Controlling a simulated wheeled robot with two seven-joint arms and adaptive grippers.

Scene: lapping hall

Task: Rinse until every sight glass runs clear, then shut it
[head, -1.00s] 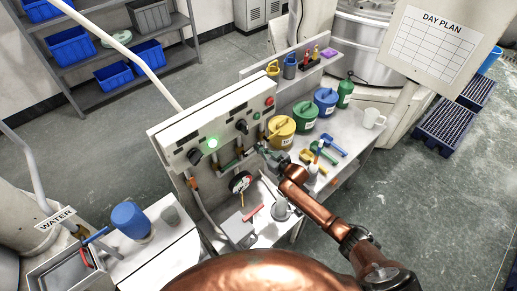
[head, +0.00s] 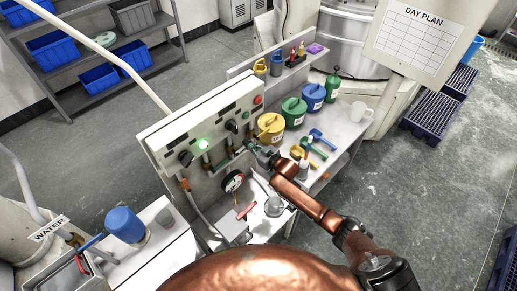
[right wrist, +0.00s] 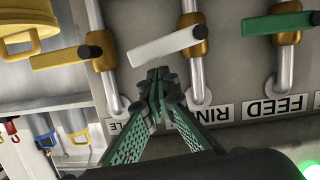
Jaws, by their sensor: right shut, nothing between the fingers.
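The white control panel (head: 200,128) stands at the middle of the head view, with valves below it. In the right wrist view, upside down, brass valves carry a yellow lever (right wrist: 62,58), a white lever (right wrist: 164,47) and a green lever (right wrist: 277,23). Pale pipes (right wrist: 190,75) run through them; I cannot tell whether the liquid in them is clear. Labels read FEED (right wrist: 275,107) and a partly hidden RIN (right wrist: 200,118). My right gripper (head: 254,149) is shut and empty. Its fingertips (right wrist: 157,76) are close to the white lever; contact is unclear. My left gripper is out of view.
A green lamp (head: 202,146) glows on the panel, near a black knob (head: 186,158). A gauge (head: 233,181) sits below. Yellow (head: 270,128), green (head: 293,110) and blue (head: 313,96) pots stand on the right bench. A blue jug (head: 124,225) stands left by the WATER sign (head: 48,228).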

